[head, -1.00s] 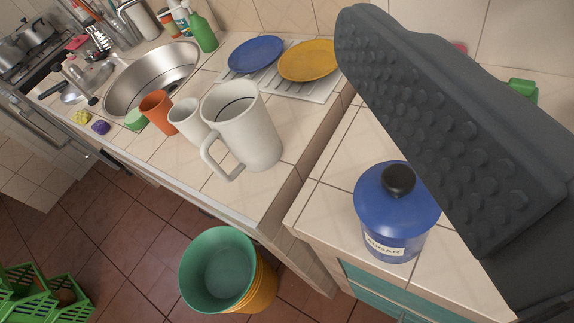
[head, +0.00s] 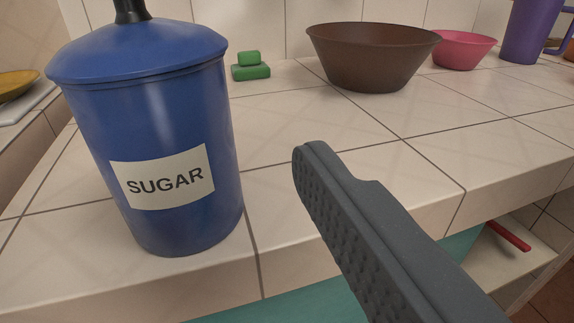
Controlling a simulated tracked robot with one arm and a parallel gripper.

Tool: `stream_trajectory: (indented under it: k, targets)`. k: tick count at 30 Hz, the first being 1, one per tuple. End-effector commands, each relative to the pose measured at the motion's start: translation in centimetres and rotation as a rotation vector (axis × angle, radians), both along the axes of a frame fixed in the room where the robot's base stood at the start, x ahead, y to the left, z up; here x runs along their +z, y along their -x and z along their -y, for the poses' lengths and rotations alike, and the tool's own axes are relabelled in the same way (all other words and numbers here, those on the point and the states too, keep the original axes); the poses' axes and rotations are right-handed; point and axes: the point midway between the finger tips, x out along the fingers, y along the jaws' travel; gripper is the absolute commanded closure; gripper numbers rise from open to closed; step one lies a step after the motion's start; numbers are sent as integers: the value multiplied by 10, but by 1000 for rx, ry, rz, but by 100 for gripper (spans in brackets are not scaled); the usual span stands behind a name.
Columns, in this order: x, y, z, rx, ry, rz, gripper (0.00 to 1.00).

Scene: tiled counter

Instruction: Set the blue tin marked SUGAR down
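The blue tin marked SUGAR (head: 160,120) stands upright on the tiled counter at the left of the view, near the front edge. Its lid is on, and the black knob is cut off by the top of the picture. The white label faces me. One dark grey finger of my gripper (head: 318,172) shows to the right of the tin, clear of it, with its studded inner pad bare. The other finger is out of view. Nothing is seen held.
Two green blocks (head: 250,68) lie stacked behind the tin. A brown bowl (head: 372,58), a pink bowl (head: 462,50) and a purple mug (head: 530,30) stand further right. The tiles between are clear. Below the counter edge are teal drawer fronts and an open shelf with a red-handled item (head: 508,236).

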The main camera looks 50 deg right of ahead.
Motion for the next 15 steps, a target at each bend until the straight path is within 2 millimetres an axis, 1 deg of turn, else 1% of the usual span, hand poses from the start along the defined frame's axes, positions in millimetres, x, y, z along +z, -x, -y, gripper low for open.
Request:
stream_trajectory:
  k: [2,5,15]
  targets:
    - [-2,2,3,-10,20,-5,0]
    - [-3,-5,11,-16,27,-4,0]
    - [-3,-52,44,-17,23,-3,0]
